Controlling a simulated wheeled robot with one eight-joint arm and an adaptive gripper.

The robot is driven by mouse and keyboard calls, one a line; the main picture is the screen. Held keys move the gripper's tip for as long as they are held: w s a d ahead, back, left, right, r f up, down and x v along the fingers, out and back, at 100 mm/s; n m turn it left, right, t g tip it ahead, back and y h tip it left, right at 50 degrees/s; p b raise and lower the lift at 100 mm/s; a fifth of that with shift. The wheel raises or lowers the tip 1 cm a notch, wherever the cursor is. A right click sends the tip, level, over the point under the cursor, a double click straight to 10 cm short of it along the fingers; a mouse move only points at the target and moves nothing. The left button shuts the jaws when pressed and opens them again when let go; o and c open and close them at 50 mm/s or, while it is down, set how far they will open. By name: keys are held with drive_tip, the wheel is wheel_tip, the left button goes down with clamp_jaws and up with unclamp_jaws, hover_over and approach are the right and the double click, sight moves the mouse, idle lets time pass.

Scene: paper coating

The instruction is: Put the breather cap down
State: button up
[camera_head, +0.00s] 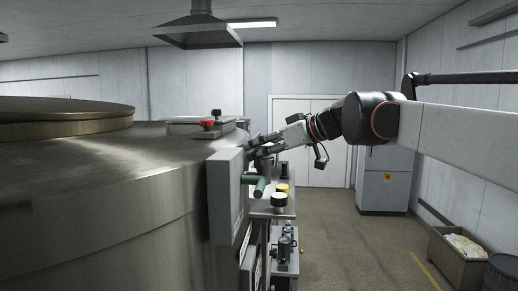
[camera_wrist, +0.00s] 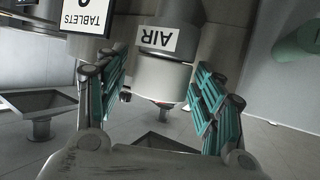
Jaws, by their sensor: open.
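In the wrist view, my gripper (camera_wrist: 160,108) is open, with a teal-padded finger on each side of a short grey cylinder (camera_wrist: 160,80). This cylinder looks like the breather cap. It meets a body with a white AIR label (camera_wrist: 156,39), which reads upside down. I see gaps between the finger pads and the cylinder's sides. In the head view, my gripper (camera_head: 256,146) is beside the large metal vessel, above the grey equipment; the cap cannot be made out there.
The large metal vessel (camera_head: 110,190) fills the left. A red knob (camera_head: 207,125) is on the vessel top. A TABLETS sign (camera_wrist: 84,15) is near the left finger.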

drive_tip(key=shift+r, duration=0.15)
drive_tip(key=b+v, duration=0.1)
drive_tip(key=v, duration=1.1)
drive_tip(key=shift+b, duration=0.3)
